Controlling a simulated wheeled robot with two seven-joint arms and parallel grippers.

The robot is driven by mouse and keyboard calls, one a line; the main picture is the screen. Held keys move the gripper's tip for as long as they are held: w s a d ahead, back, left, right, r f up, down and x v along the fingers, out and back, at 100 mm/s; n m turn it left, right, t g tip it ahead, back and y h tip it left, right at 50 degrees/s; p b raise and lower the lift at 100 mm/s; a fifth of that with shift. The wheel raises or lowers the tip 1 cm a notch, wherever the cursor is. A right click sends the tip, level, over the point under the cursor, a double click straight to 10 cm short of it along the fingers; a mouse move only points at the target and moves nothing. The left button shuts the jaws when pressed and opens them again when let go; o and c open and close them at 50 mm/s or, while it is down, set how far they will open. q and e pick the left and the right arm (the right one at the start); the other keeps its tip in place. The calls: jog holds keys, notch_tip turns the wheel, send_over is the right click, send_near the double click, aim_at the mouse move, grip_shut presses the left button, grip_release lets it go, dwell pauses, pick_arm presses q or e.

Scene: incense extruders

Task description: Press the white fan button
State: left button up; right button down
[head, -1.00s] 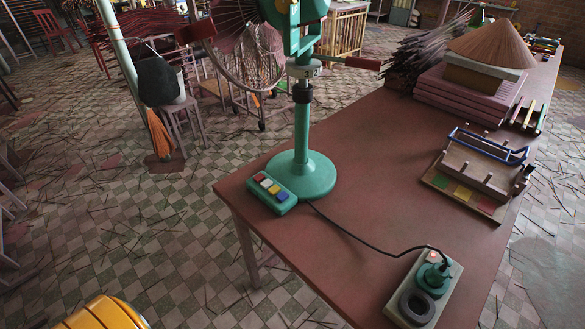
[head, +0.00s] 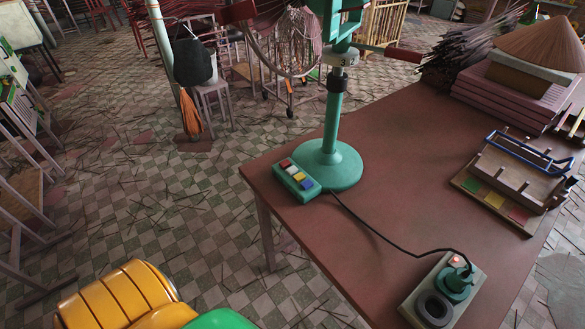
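The green control box (head: 311,191) lies on the reddish table, at the left foot of the green fan stand (head: 333,125). Its top carries a row of small buttons: red (head: 285,163), white (head: 292,170), yellow (head: 299,176) and blue (head: 307,184). The white button is second from the far end, between red and yellow. Nothing covers it. The fan's head is cut off by the top edge of the view. Neither of my grippers is in view.
A black cable (head: 390,240) runs from the box to a socket board (head: 468,302) at the table's front. A wooden rack (head: 520,165) and a cone hat (head: 540,45) stand right. A yellow ribbed thing (head: 125,290) is at bottom left. The table's middle (head: 420,170) is clear.

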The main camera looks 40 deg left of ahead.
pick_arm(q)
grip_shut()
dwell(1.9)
